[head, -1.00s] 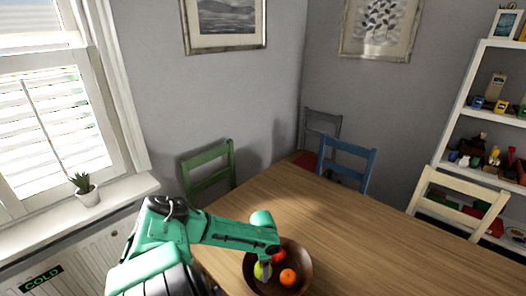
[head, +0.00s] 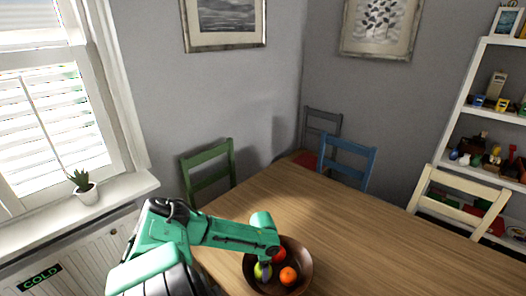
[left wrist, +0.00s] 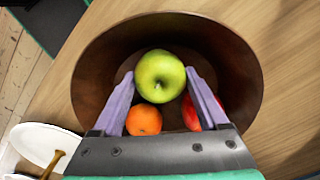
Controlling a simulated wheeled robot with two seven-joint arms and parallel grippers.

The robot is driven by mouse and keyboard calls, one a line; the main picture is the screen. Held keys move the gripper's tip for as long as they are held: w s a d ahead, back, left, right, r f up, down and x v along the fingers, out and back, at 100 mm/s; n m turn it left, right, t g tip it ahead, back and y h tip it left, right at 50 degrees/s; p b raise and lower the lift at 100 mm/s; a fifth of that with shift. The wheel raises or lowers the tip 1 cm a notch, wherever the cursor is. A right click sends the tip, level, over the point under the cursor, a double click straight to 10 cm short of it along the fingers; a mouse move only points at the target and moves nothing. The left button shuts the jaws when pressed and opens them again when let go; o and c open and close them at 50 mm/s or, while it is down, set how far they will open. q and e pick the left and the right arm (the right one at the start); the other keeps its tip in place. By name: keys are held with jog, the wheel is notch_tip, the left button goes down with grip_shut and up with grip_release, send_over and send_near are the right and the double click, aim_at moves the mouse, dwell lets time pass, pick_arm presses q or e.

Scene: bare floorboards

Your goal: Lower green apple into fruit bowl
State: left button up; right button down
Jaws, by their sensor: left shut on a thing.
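The green apple (left wrist: 160,76) is between the fingers of my left gripper (left wrist: 160,84) in the left wrist view. The gripper is shut on it, inside the outline of the dark brown fruit bowl (left wrist: 95,75). In the head view the apple (head: 261,271) shows partly below my left gripper (head: 265,264), at the left inside of the bowl (head: 304,264). Whether the apple touches the bowl's bottom I cannot tell. An orange (head: 288,276) and a red apple (head: 279,254) lie in the bowl. My right gripper is not in view.
The bowl stands on a wooden table (head: 380,240) whose right part is clear. A green chair (head: 208,170), a blue chair (head: 346,162) and a cream chair (head: 455,200) stand around it. A potted plant (head: 86,190) sits on the windowsill at left.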

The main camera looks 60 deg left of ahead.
pick_arm(q)
jog(key=shift+f, duration=0.15)
jog(key=o, duration=1.3)
notch_tip(320, 180, up, 15)
jog(key=shift+f+p, duration=0.15)
jog(key=shift+p, duration=0.5)
jog(key=shift+f, duration=0.1)
